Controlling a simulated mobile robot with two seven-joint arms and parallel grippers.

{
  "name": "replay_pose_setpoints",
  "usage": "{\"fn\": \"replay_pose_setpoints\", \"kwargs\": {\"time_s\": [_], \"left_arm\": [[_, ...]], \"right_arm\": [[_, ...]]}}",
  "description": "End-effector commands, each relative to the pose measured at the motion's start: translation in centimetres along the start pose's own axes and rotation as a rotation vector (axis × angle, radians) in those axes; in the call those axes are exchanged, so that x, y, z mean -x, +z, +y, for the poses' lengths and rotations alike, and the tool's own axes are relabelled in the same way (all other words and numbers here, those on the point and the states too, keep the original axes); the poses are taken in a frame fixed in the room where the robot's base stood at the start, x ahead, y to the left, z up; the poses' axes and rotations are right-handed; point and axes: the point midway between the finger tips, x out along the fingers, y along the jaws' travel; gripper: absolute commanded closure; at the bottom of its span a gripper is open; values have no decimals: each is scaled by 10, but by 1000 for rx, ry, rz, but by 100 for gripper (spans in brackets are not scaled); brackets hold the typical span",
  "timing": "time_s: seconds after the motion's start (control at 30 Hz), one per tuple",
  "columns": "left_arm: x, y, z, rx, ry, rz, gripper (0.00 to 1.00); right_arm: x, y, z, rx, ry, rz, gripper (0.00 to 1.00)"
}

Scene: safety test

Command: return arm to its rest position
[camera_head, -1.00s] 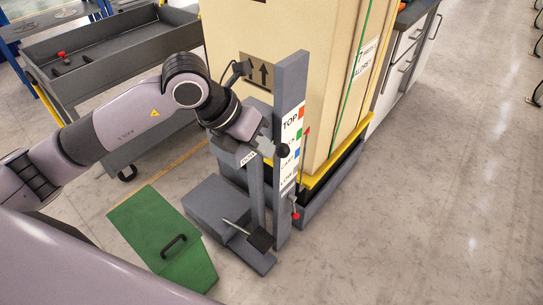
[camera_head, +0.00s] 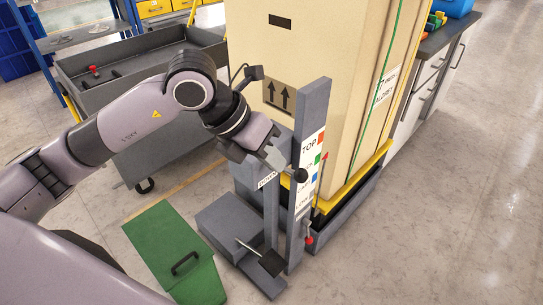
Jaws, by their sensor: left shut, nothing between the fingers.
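My left arm (camera_head: 130,125) reaches in from the left at about mid-height. My left gripper (camera_head: 284,168) is at the grey post (camera_head: 309,150) of the lift stand, close to a dark round knob (camera_head: 301,175). Whether it touches the knob or post I cannot tell. The fingers are small and partly hidden by the wrist; the gripper is shut and seems empty. The post carries a label strip with TOP and coloured marks (camera_head: 310,165), and a DOWN label (camera_head: 267,180) sits just below the gripper. My right gripper is not in view.
A tall cardboard box (camera_head: 330,60) stands behind the post on a yellow-edged base. A grey cart (camera_head: 150,60) is behind my arm. A drawer cabinet (camera_head: 432,75) is at upper right; the floor at right is clear.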

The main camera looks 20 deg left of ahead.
Motion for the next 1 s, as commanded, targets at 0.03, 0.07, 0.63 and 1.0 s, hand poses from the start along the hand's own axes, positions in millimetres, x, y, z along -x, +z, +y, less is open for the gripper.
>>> {"fn": "replay_pose_setpoints", "kwargs": {"time_s": [0.03, 0.07, 0.63, 1.0], "left_arm": [[0, 0, 0, 0, 0, 0, 100], [0, 0, 0, 0, 0, 0, 100], [-12, -15, -45, 28, -248, 52, 100], [26, -8, -155, 520, -1151, 3, 100]], "right_arm": [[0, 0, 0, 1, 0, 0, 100], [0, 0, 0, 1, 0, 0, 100], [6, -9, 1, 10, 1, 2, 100], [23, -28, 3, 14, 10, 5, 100]]}}
